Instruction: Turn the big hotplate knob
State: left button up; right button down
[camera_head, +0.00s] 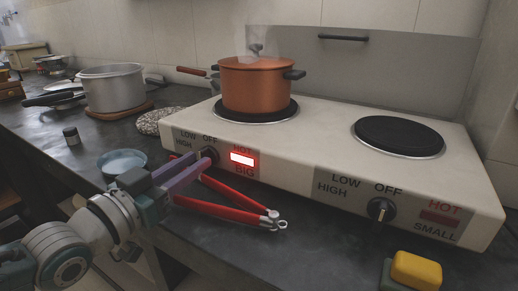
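The big hotplate knob (208,153) is a dark knob on the left of the stove's front panel, between the LOW/HIGH/OFF marks and the label BIG. My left gripper (206,156) reaches it from the lower left, its two purple fingers at the knob and partly covering it. I cannot tell whether they press on it, nor read the knob's angle. The HOT lamp (242,159) beside it glows bright. A copper pot (255,85) with a lid stands on the big hotplate (256,116), with steam above. My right gripper is not in view.
Red-handled tongs (232,197) lie just in front of the stove, close under my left gripper. The small hotplate (399,136) is bare; its knob (381,209) is at the right. A yellow sponge (417,269), blue bowl (122,161) and grey pot (112,88) stand around.

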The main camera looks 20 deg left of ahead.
pick_arm(q)
jog(key=s, duration=0.3)
jog(key=s+p, duration=0.1)
jog(key=s, duration=0.4)
jog(key=shift+s+a+p, duration=0.3)
jog(key=shift+s+a, duration=0.05)
jog(key=s+p, duration=0.2)
jog(key=s, duration=0.6)
jog(key=shift+a, duration=0.35)
